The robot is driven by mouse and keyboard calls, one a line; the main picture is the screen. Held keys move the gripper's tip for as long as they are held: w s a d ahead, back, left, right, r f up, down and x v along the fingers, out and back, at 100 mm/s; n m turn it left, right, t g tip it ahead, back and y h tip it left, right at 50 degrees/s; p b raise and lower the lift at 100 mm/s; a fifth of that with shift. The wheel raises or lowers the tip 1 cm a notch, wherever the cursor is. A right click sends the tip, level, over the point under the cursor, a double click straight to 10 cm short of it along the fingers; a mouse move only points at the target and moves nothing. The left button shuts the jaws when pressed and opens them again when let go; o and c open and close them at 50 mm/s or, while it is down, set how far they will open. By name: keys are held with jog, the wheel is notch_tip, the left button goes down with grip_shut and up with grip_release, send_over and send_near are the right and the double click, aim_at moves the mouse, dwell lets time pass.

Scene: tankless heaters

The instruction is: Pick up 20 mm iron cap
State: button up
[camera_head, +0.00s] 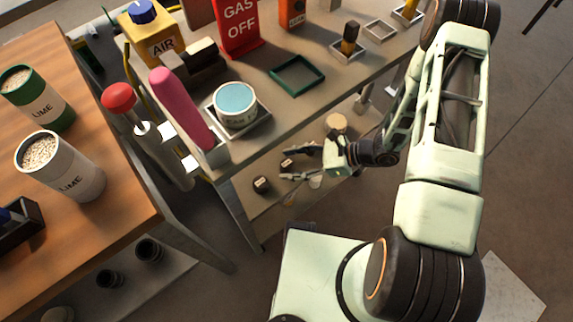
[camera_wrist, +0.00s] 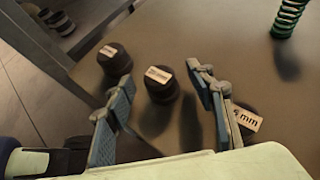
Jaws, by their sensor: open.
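Several dark, round caps with pale labels stand on the lower shelf (camera_head: 240,200). In the wrist view, a middle cap (camera_wrist: 160,88) sits between the fingers of my gripper (camera_wrist: 162,80), which is open and empty. A left cap (camera_wrist: 114,62) stands just outside the left finger. A right cap (camera_wrist: 245,122) is partly hidden by the right finger; its label shows "mm". The other labels are too small to read, so I cannot tell which cap is the 20 mm one. In the head view, my gripper (camera_head: 286,163) reaches over the shelf, near a dark cap (camera_head: 261,185).
A green spring (camera_wrist: 287,18) stands at the back right of the shelf. The upper tabletop (camera_head: 290,105) lies above, with a pink-handled tool (camera_head: 178,105), a blue-topped tin (camera_head: 235,104) and a green tray (camera_head: 297,75). A wooden table (camera_head: 110,215) stands at left.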

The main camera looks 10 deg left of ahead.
jog(key=shift+c, duration=0.6)
jog(key=c, duration=1.2)
jog(key=shift+r, duration=0.1)
